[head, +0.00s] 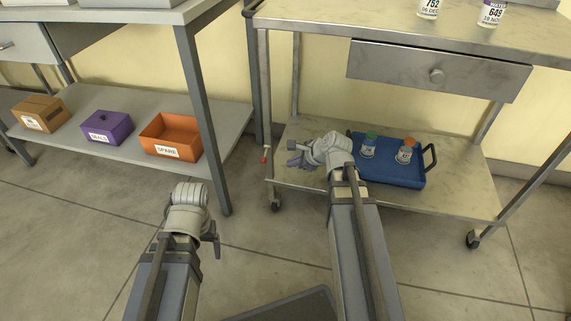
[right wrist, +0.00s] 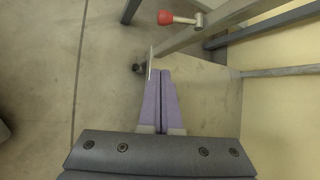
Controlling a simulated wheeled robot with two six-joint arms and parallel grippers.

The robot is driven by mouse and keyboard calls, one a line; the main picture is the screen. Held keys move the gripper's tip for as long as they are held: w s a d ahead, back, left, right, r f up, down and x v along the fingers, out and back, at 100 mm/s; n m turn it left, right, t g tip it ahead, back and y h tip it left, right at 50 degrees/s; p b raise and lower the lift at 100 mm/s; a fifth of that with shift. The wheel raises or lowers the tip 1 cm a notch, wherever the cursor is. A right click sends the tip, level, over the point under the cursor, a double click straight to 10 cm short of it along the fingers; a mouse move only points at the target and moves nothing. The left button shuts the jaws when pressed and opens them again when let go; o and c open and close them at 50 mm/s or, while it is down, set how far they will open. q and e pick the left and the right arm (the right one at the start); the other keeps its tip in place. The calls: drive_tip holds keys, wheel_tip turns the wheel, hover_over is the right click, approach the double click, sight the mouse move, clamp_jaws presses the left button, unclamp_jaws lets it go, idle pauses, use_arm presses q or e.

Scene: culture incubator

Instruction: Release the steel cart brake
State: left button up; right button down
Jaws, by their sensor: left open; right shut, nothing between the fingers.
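The steel cart (head: 290,185) stands at the right with its lower shelf near the floor. Its brake lever, with a red knob (head: 264,155), sits low on the front left leg, above a caster (head: 274,206). In the right wrist view the red knob (right wrist: 167,17) shows at the top, on a short metal stub. My right gripper (head: 294,158) is shut and empty, over the left part of the lower shelf. Its purple fingers (right wrist: 160,72) point toward the leg, apart from the knob. My left gripper (head: 215,245) is open, low at the left, away from the cart; its fingers are small here.
A blue tray (head: 390,172) with two bottles is on the lower shelf, right of my right gripper. Bottles (head: 428,8) stand on the cart top above a drawer (head: 436,72). A grey bench (head: 215,130) with an orange bin (head: 170,133) stands left. Floor between is clear.

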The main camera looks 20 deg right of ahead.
sight(265, 155)
drive_tip(key=b+x, duration=0.6)
drive_tip(key=x, duration=0.3)
use_arm(q)
drive_tip(key=shift+f+p, duration=1.65)
drive_tip(key=shift+p, duration=0.15)
use_arm(e)
drive_tip(key=shift+s+a+r, duration=0.1)
drive_tip(key=shift+a+r, duration=0.5)
drive_tip(key=shift+r, duration=0.25)
drive_tip(key=shift+a+r, duration=0.6)
drive_tip(key=shift+r, duration=0.25)
use_arm(q)
drive_tip(key=shift+r, duration=0.1)
drive_tip(key=shift+r+p, duration=0.25)
drive_tip(key=shift+p, duration=0.15)
use_arm(e)
drive_tip(key=shift+r+g, duration=0.15)
drive_tip(key=shift+g, duration=0.15)
